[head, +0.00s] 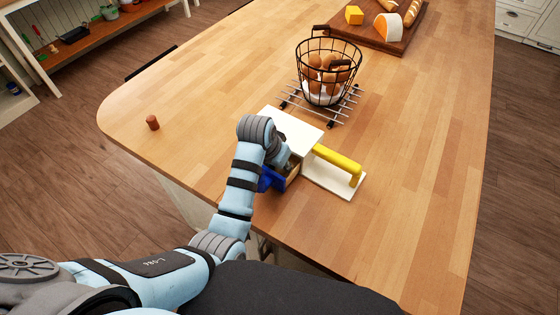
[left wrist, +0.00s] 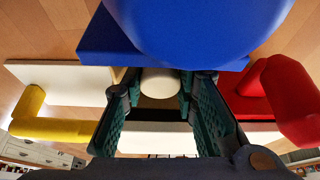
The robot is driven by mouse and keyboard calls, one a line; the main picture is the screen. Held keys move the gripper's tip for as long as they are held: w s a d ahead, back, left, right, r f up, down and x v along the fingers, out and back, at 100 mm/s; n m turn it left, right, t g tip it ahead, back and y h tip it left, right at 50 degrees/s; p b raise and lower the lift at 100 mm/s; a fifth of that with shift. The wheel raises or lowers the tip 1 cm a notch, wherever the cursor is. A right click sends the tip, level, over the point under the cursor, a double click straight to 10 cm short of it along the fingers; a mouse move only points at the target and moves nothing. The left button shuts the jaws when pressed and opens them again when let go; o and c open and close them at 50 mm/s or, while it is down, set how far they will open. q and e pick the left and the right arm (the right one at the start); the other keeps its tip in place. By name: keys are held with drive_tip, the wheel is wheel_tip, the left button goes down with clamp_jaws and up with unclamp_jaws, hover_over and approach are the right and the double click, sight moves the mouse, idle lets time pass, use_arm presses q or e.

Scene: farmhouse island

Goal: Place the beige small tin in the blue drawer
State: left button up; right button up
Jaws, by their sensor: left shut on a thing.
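The beige small tin (left wrist: 160,82) shows as a pale round shape between the fingertips of my left gripper (left wrist: 158,92), which is shut on it. In the head view my arm hides the tin and the fingertips, with the gripper's wrist end (head: 282,158) at the front of a white box (head: 292,127). The blue drawer (head: 272,180) is partly hidden behind my forearm and stands out from the box. In the left wrist view the blue drawer's front (left wrist: 108,42) and big blue handle fill the top, just beyond the tin. Whether the tin touches the drawer cannot be told.
A yellow-handled white panel (head: 322,180) stands out on the box's right; a red handle (left wrist: 285,95) shows in the left wrist view. A wire basket of eggs (head: 327,73) is behind, a brown cylinder (head: 152,122) at left. The right tabletop is clear.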

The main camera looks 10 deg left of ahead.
use_arm(q)
drive_tip(key=o, duration=1.1)
drive_tip(key=o, duration=0.5)
drive_tip(key=r, duration=1)
drive_tip(key=shift+w+a, duration=0.15)
drive_tip(key=shift+a, duration=0.05)
drive_tip(key=w+a+r+n+y, duration=0.1)
drive_tip(key=a+r+n, duration=0.1)
drive_tip(key=a, duration=0.7)
drive_tip(key=w+a+r+n+y, duration=0.1)
drive_tip(key=w+a+r+n, duration=0.1)
drive_tip(key=a, duration=0.7)
drive_tip(key=w+a+r+n+y, duration=0.1)
drive_tip(key=w+a+r+n, duration=0.1)
drive_tip(key=a, duration=0.7)
drive_tip(key=shift+w+r+n, duration=0.2)
drive_tip(key=shift+r+n, duration=0.5)
drive_tip(key=shift+n, duration=0.3)
